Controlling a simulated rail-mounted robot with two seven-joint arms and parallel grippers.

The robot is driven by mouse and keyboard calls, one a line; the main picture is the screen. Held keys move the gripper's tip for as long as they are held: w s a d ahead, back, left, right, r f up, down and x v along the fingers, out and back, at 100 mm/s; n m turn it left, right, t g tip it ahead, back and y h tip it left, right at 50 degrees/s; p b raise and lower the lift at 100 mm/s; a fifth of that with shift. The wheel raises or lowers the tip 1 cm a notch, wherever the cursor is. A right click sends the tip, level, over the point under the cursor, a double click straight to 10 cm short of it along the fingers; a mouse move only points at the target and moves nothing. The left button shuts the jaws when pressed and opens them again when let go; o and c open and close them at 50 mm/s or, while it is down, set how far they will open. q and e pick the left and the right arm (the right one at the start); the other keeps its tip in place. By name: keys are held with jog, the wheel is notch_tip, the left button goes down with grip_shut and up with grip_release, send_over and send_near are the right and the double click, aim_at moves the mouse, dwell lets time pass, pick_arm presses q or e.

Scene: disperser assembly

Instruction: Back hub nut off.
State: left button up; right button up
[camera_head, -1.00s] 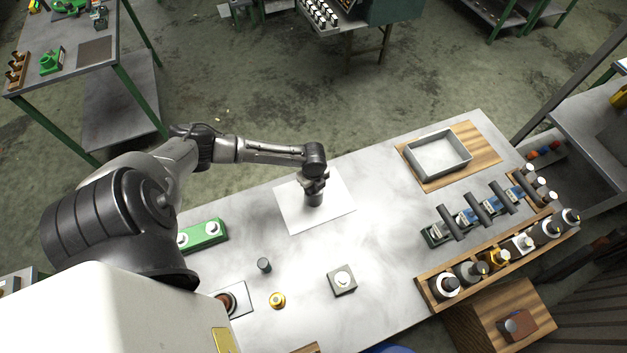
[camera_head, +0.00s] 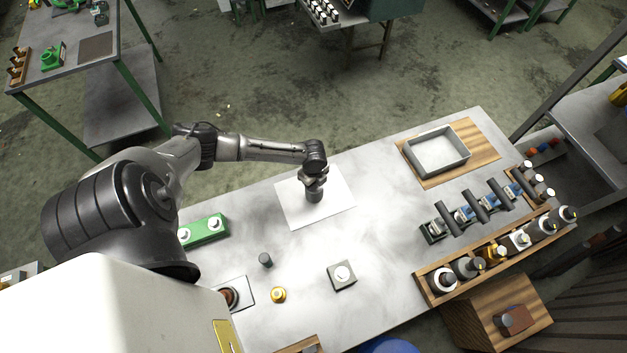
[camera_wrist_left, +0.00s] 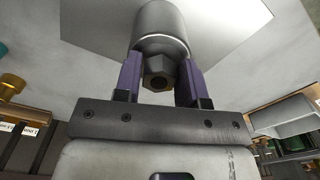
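In the head view my left gripper (camera_head: 314,181) points down over the white sheet on the bench. Below it stands a dark grey cylindrical hub (camera_head: 314,195). The contact faces are hidden. My right gripper is in neither view.
The white sheet (camera_head: 335,204) is otherwise clear. A green block (camera_head: 204,230), a small dark cylinder (camera_head: 265,260), a brass part (camera_head: 278,295) and a grey square block (camera_head: 342,275) stand nearer. A metal tray (camera_head: 440,150) and a wooden rack (camera_head: 430,281) are at the right.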

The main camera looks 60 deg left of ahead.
pick_arm(q)
jog(key=o, duration=0.3)
jog(key=shift+o, duration=0.2)
notch_tip(320, 180, up, 14)
jog(key=shift+b, duration=0.3)
jog(key=shift+f, duration=0.1)
dwell(0.7)
